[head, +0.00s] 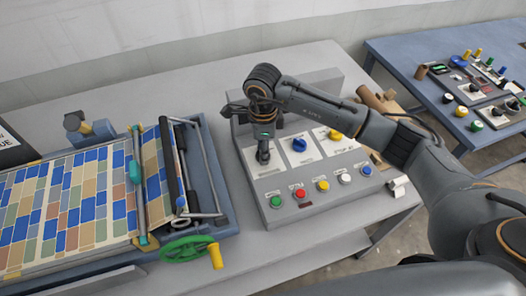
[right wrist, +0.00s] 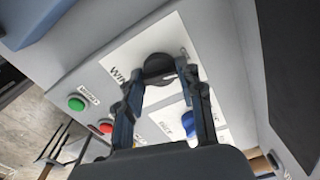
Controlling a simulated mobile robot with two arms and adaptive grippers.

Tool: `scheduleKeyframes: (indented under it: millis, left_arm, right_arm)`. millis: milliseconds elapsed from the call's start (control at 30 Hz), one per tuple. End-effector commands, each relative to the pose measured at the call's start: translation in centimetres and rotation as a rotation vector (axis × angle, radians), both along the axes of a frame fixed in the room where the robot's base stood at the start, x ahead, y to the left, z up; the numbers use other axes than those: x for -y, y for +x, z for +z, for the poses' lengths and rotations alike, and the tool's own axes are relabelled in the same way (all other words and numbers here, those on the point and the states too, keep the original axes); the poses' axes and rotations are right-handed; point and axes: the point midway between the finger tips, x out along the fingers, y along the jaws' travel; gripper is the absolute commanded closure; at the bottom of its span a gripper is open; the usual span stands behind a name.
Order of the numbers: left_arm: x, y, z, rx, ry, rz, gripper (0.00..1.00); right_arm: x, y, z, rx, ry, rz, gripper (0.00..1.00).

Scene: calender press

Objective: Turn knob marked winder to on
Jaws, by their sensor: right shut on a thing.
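The black knob (right wrist: 158,68) sits on a white plate of the sloped grey control panel (head: 280,209). In the right wrist view, the plate's label starts with "WIN" and the rest is covered. My right gripper (head: 263,157) is over the left plate (head: 250,156) of the panel's top row. In the right wrist view my right gripper (right wrist: 160,73) is shut on the black knob, one finger on each side. In the head view the gripper mostly hides this knob. I cannot read which position it points to. My left gripper is not in view.
Beside it are a blue knob (head: 299,145) and a yellow knob (head: 335,134). A row of coloured buttons, including a green one (head: 275,202), runs below. A press with a green handwheel (head: 187,248) stands left. A blue table (head: 400,52) with more controls is at right.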

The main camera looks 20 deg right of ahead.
Motion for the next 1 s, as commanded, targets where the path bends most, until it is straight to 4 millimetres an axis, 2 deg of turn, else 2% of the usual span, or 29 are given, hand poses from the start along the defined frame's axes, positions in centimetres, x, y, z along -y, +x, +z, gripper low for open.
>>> scheduleKeyframes:
  millis: [33,100,500,700,1000]
  left_arm:
    - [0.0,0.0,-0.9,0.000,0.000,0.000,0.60]
    - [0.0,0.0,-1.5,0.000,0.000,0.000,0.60]
    - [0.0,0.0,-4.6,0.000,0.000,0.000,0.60]
    - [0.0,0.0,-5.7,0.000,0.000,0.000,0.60]
    - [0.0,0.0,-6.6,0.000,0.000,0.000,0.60]
  right_arm:
    - [0.0,0.1,-0.4,0.003,-0.001,-0.043,0.94]
    - [0.1,0.1,-0.4,0.003,-0.001,-0.108,0.94]
    - [0.0,0.1,-0.3,0.002,0.000,-0.480,0.94]
    - [0.0,0.1,-0.2,0.002,0.001,-0.635,0.94]
    - [0.0,0.1,0.0,0.002,0.000,-0.780,0.94]
